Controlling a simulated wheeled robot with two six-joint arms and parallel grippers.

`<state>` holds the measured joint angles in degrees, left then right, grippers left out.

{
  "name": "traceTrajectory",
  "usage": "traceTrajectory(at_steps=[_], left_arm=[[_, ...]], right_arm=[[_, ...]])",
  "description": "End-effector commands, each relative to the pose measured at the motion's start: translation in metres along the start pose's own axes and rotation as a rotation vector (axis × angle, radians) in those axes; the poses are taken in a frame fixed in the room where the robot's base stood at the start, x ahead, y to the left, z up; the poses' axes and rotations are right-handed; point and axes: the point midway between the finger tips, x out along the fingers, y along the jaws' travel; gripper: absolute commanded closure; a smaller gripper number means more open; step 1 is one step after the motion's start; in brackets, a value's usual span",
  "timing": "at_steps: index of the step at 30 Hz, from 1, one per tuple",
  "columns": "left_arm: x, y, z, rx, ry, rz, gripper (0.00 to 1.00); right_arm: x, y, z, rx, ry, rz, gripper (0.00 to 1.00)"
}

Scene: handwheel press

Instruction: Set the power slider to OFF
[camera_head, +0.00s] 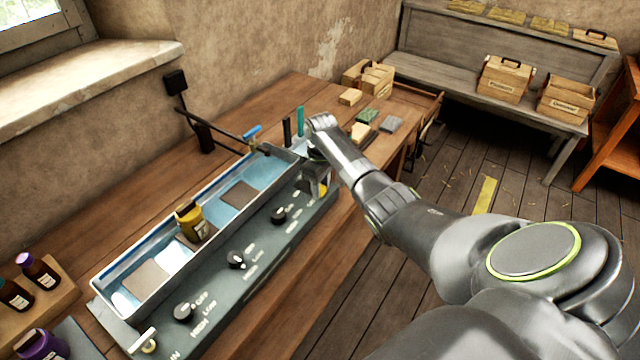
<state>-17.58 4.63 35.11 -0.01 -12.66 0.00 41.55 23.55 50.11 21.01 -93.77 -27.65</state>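A dark grey control panel (262,237) runs along the front of a long tray unit on the wooden bench. No power slider can be made out; the gripper and wrist cover part of the panel's far end. My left gripper is out of view.
The tray (112,268) holds bluish liquid, grey plates and a yellow jar (190,222). A blue-handled tap (252,134) stands over its far part. Dark bottles (37,271) are at lower left. Blocks (391,123) and wooden boxes (368,77) lie beyond my gripper.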

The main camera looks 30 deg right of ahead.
Motion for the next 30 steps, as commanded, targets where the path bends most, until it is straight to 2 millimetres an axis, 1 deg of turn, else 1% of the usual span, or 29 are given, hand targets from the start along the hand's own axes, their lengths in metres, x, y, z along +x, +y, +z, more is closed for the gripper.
traceTrajectory(at_steps=[1,3,5,8,13,17,20,30], left_arm=[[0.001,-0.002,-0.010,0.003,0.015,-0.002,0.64],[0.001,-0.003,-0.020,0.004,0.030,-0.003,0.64],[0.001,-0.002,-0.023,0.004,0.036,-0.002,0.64],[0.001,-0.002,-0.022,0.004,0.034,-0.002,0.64],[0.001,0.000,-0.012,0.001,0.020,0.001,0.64],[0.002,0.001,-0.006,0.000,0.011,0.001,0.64],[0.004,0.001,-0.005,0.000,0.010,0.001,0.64],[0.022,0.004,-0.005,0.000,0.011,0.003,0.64]], right_arm=[[0.001,0.000,0.000,0.000,0.000,-0.001,0.61],[0.000,0.000,0.000,0.000,0.002,0.000,0.52],[0.000,0.000,-0.001,0.000,0.003,0.000,0.51],[0.000,0.000,-0.001,-0.001,0.004,0.000,0.51],[-0.002,0.000,-0.002,-0.001,0.006,0.001,0.51],[-0.013,0.000,-0.003,-0.001,0.009,0.002,0.51],[-0.030,0.001,-0.002,-0.001,0.010,0.004,0.51],[-0.113,0.002,-0.001,0.000,0.010,0.004,0.51]])
